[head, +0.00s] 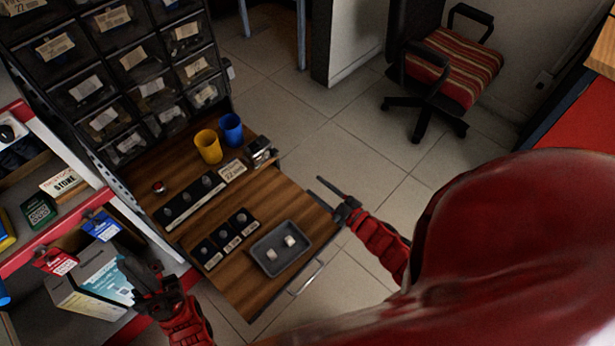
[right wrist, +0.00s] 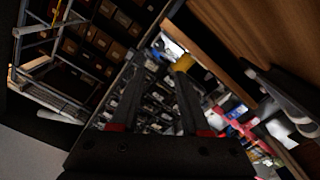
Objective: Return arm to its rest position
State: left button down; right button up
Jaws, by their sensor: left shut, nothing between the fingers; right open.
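My left gripper (head: 148,283) is at the lower left of the head view, in front of the shelf and left of the wooden workbench (head: 232,290). Its fingers are shut with nothing seen between them. My right gripper (head: 328,194) is just off the right edge of the workbench, over the tiled floor. Its fingers are apart and empty; they also show in the right wrist view (right wrist: 158,95), with a clear gap between them. Neither gripper touches anything that I can see.
On the workbench are a grey tray (head: 281,266) with two small pale pieces, a yellow cup (head: 208,146), a blue cup (head: 231,128) and black strips with small parts. Drawers (head: 110,70) stand behind. A striped chair (head: 455,65) is at the back right. Open floor lies between.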

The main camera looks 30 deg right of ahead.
jog(key=shift+s+d, duration=0.1)
jog(key=shift+s, duration=0.25)
